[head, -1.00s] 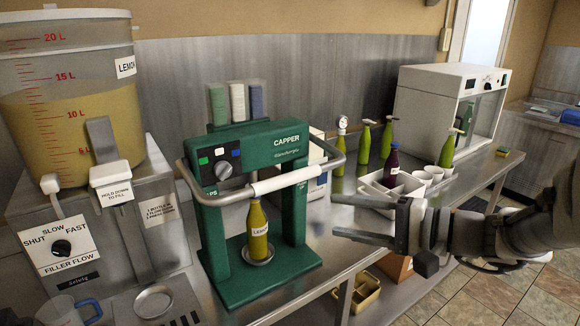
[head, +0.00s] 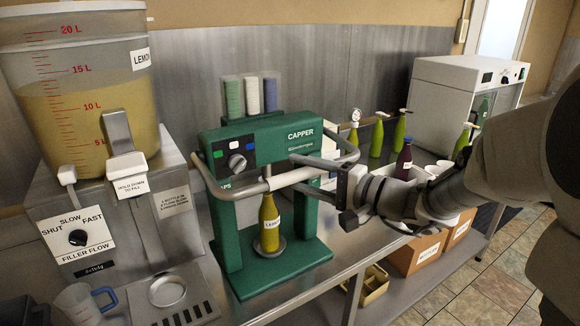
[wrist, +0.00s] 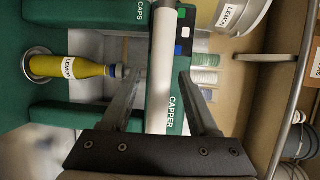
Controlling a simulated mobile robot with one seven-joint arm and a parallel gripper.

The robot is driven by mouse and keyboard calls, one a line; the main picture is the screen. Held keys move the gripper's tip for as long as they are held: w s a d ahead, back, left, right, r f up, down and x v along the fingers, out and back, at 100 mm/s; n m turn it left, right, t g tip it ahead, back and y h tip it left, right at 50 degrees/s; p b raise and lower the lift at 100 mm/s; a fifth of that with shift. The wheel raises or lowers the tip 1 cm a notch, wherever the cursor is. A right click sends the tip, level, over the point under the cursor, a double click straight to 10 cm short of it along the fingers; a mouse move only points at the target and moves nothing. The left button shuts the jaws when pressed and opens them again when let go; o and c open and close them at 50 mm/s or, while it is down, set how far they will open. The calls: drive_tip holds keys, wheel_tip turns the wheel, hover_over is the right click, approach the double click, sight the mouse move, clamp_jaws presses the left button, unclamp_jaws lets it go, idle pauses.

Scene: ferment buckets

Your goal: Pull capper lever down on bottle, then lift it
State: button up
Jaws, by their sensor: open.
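The green capper (head: 255,143) stands on the steel counter. Its grey lever bar with a white grip sleeve (head: 286,178) juts out in front, above the bottle. A yellow-green lemon bottle (head: 269,228) stands upright on the capper's round base plate; its neck shows in the wrist view (wrist: 85,68). My gripper (head: 316,176) is open at the lever's right part. In the wrist view, the white sleeve (wrist: 164,50) runs between the two spread fingers (wrist: 160,85), with gaps at both sides. The fingertips are partly hard to make out in the head view.
A lemon dispenser (head: 85,110) with filler tap stands at the left, with a blue-handled jug (head: 80,303) below. Behind my arm are several bottles, a white crate and a white cabinet (head: 440,95). Cardboard boxes (head: 415,255) sit on the lower shelf.

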drive_tip(key=x, duration=0.3)
drive_tip(key=shift+w+a, duration=0.15)
drive_tip(key=shift+a, duration=0.05)
clamp_jaws()
idle(1.4)
